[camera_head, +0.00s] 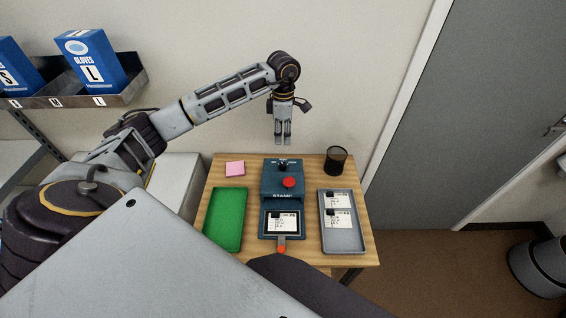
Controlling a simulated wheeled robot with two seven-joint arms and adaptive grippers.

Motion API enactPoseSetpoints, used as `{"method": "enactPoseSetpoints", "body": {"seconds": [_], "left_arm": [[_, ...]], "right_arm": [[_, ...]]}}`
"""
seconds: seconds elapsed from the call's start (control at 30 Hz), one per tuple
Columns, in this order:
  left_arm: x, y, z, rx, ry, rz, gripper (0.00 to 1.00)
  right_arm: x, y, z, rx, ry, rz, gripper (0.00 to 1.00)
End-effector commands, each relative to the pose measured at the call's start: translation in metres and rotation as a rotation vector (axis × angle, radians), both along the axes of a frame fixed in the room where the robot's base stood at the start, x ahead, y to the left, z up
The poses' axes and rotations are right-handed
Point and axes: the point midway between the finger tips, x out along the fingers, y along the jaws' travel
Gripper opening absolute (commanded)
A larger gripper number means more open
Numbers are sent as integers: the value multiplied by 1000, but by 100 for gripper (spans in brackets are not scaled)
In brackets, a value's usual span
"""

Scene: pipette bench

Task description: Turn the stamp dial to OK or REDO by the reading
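The stamp machine (269,186) is a dark blue box standing on the wooden table, with "STAMP" lettering on its front. Its dark dial (284,164) is on top at the back; the dial's setting is too small to read. A red button (289,182) sits in front of the dial. A card (282,222) with a dark square and unreadable print lies in the machine's front bed. My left gripper (283,143) points down above and behind the dial, apart from it. Its two fingers are close together, with nothing visible between them. My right gripper is out of view.
A green tray (239,220) lies left of the machine, empty. A grey tray (345,240) on the right holds white cards. A pink note pad (235,168) and a black mesh cup (336,160) stand at the back. An orange-red tab (281,249) is at the machine's front.

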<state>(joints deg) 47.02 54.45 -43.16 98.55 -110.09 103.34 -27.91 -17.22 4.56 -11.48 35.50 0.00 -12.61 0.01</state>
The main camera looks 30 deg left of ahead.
Motion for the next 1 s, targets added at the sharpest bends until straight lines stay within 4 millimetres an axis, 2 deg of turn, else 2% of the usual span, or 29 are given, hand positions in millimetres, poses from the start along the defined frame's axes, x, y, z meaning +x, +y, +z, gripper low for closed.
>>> {"method": "enactPoseSetpoints", "body": {"seconds": [0.27,0.47,1.0], "left_arm": [[0,0,-2,0,0,2,33],[-1,0,-12,-1,2,3,33],[-3,-2,-77,-1,3,3,33]], "right_arm": [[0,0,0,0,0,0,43],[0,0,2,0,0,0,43],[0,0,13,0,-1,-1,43]]}}
